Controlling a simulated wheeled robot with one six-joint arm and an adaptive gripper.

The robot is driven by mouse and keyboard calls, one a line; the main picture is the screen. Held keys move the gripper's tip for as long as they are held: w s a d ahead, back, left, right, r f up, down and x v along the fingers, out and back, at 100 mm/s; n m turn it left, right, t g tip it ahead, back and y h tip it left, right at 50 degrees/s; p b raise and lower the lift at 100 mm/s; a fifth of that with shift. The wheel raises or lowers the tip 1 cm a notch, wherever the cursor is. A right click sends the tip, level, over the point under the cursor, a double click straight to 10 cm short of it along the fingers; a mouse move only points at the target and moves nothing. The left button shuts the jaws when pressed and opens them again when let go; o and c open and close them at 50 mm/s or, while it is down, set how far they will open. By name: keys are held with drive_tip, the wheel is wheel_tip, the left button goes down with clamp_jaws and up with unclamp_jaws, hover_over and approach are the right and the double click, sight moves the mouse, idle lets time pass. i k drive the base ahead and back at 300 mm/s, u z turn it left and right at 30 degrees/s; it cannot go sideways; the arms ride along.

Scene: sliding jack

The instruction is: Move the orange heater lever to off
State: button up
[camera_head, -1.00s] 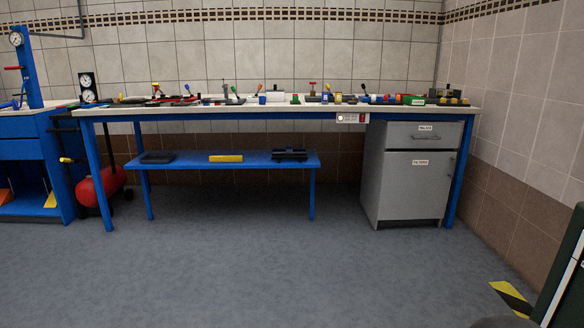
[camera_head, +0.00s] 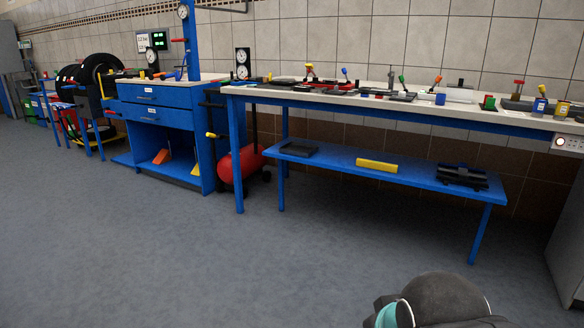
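The long workbench (camera_head: 450,113) has a pale top and a blue frame, and it runs along the tiled wall on the right. Several small levers with coloured knobs stand on it. One has an orange-looking knob (camera_head: 437,79); it is too small to tell whether this is the heater lever or which way it is set. No heater label can be read. A dark grey rounded part of my arm with a teal ring shows at the bottom right. My gripper's fingers are not in view.
A blue lower shelf (camera_head: 340,159) holds a yellow block (camera_head: 376,165) and dark parts. A red tank (camera_head: 241,168) stands by the bench's left end. A blue drawer cabinet (camera_head: 160,110) and tyres (camera_head: 100,68) are further left. The grey floor in front is clear.

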sight(439, 78)
drive_tip(key=z, duration=0.3)
drive_tip(key=i, duration=1.95)
drive_tip(key=z, duration=0.85)
